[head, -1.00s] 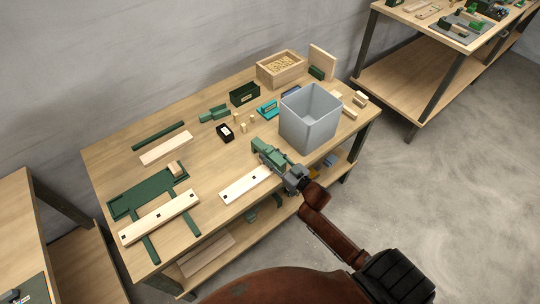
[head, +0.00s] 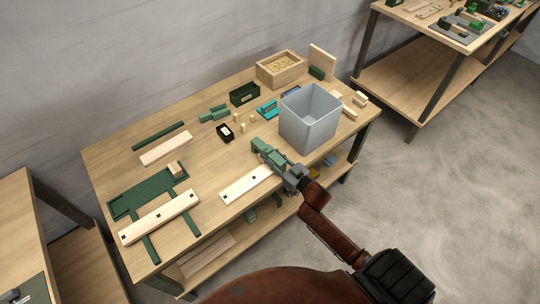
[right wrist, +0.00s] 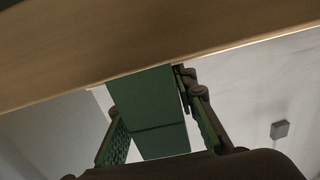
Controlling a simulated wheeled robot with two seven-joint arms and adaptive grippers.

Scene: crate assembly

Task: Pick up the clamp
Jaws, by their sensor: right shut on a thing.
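The green clamp (head: 263,145) is at the front edge of the table, just left of the grey bin. My right gripper (head: 275,160) is shut on it. In the right wrist view the clamp (right wrist: 150,112) shows as a green block between the two fingers (right wrist: 155,135), close under the wooden table edge. The head view does not show clearly whether the clamp touches the table. A similar green clamp-like piece (head: 214,114) lies farther back on the table. My left gripper is not in view.
The grey bin (head: 308,122) stands right beside the gripper. A pale slat (head: 246,184) lies left of it at the table's front edge. A green frame with a pale slat (head: 160,217) lies farther left. A wooden box (head: 280,72) stands at the back.

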